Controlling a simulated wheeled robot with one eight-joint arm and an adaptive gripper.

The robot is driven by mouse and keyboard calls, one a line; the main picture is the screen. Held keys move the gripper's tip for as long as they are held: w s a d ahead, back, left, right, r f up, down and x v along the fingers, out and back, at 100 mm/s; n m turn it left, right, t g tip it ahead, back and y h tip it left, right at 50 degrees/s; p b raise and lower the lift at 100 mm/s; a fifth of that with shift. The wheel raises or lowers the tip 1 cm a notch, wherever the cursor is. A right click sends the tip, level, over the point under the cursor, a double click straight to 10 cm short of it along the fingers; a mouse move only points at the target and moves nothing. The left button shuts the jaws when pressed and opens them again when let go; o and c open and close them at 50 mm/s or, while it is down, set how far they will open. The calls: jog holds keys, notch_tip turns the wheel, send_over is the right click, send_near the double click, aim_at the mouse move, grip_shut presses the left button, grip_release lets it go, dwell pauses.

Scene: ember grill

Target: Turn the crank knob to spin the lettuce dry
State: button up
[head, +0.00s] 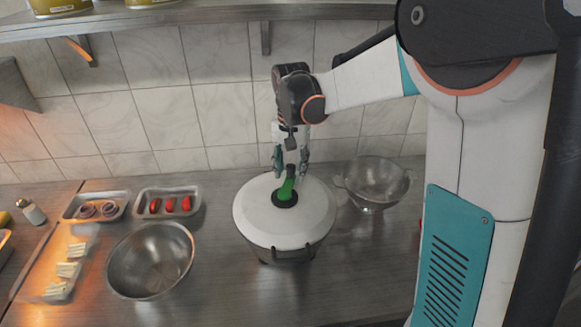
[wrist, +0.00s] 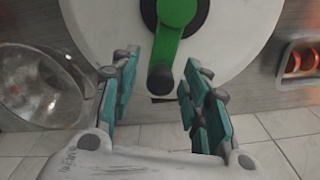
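The salad spinner (head: 258,222) stands on the steel counter with its round white lid on. A green crank (head: 286,189) is mounted on a black hub at the lid's centre. In the wrist view the green crank arm (wrist: 167,45) ends in a dark knob (wrist: 160,79). My gripper (head: 290,165) is above the lid, at the crank's far side. In the wrist view my gripper (wrist: 158,90) is open, with its teal-padded fingers on either side of the knob and visible gaps to it. The lettuce is hidden inside the spinner.
A steel colander (head: 375,182) stands close on the right. A steel bowl (head: 150,262) is on the left, with a tray of red pieces (head: 168,203) and a tray of onion rings (head: 95,208) behind it. A tiled wall and shelf are at the back.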

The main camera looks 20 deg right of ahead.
jog(key=shift+r, duration=0.15)
notch_tip(320, 180, up, 12)
jog(key=s+f+n+t+b, duration=0.3)
jog(key=s+f, duration=0.3)
jog(key=s, duration=0.5)
jog(key=s+f+n+t+b, duration=0.3)
jog(key=s+f, duration=0.3)
jog(key=s, duration=0.6)
jog(key=shift+s+t+b, duration=0.3)
jog(key=shift+t+b, duration=0.05)
jog(key=shift+t, duration=0.25)
